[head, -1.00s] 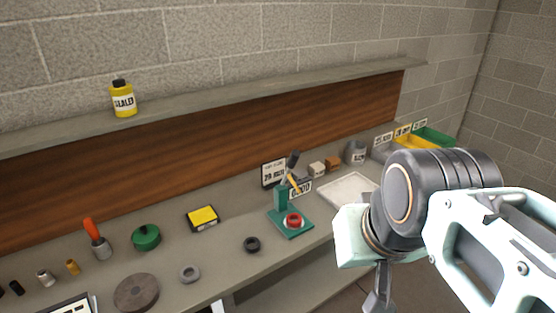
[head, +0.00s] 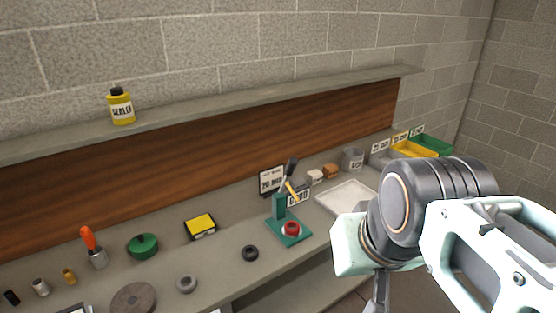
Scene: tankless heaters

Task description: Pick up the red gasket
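The red gasket (head: 291,228) is a small ring lying on a white round spot of the green test stand (head: 287,236), on the workbench right of centre. A lever with a dark handle (head: 291,167) rises behind it. My arm fills the right side of the head view. My gripper (head: 378,294) shows only in part at the bottom edge, low and to the right of the gasket and apart from it. Its fingertips are cut off or hidden, so I cannot see whether it is open.
A black ring (head: 250,253) and a grey ring (head: 186,284) lie left of the stand. A white tray (head: 346,196) is to its right. Yellow and green bins (head: 432,145) stand at the far right. A small sign (head: 272,180) stands behind the stand.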

